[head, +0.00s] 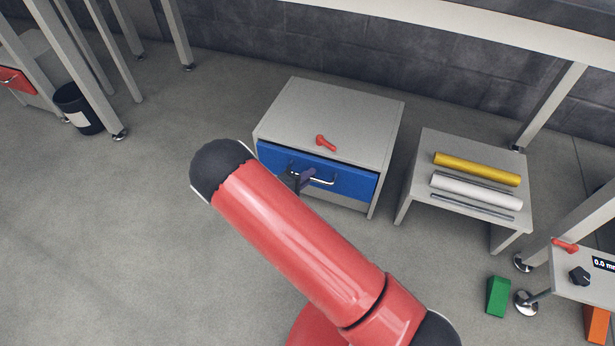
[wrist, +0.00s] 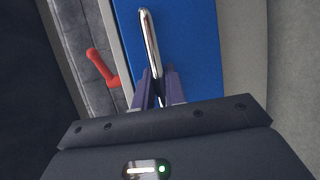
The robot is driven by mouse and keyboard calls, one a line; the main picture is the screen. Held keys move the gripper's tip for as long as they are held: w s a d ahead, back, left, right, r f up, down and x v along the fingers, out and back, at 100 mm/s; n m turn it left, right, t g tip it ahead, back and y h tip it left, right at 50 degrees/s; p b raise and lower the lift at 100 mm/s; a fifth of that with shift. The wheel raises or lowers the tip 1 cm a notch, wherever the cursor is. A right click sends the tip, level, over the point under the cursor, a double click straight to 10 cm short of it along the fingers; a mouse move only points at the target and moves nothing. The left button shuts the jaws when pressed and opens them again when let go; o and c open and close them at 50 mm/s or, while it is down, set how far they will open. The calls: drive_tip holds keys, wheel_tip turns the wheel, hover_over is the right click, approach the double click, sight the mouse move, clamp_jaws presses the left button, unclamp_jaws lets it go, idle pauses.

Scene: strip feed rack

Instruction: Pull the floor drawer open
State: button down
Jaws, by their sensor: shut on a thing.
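The floor drawer has a blue front (head: 352,183) with a metal bar handle (head: 322,181), set in a grey cabinet (head: 340,113) on the floor. The blue front fills the upper middle of the wrist view (wrist: 195,50), with the silver handle (wrist: 150,40) running up from between my fingers. My gripper (head: 304,177) is shut on the handle; its fingertips (wrist: 158,88) sit on both sides of the bar. A narrow dark gap shows along the top edge of the drawer front.
A red lever-like piece (head: 325,143) lies on the cabinet top. To the right stands a low grey table (head: 425,200) with a yellow roll (head: 477,168) and a white roll (head: 476,191). A green block (head: 498,296) is on the floor. Floor to the left is clear up to a black bin (head: 78,108).

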drive_tip(key=shift+s, duration=0.1)
drive_tip(key=s+a+b, duration=0.1)
drive_tip(key=s+a, duration=0.2)
drive_tip(key=s, duration=0.7)
drive_tip(key=s+a+b, duration=0.1)
drive_tip(key=s+a, duration=0.3)
drive_tip(key=s, duration=0.5)
drive_tip(key=shift+s, duration=0.4)
drive_tip(key=shift+a, duration=0.1)
drive_tip(key=c, duration=1.5)
unclamp_jaws()
drive_tip(key=shift+o, duration=0.2)
drive_tip(key=v, duration=0.7)
drive_tip(key=shift+s+a, duration=0.25)
drive_tip(key=shift+a, duration=0.05)
drive_tip(key=shift+r, duration=0.15)
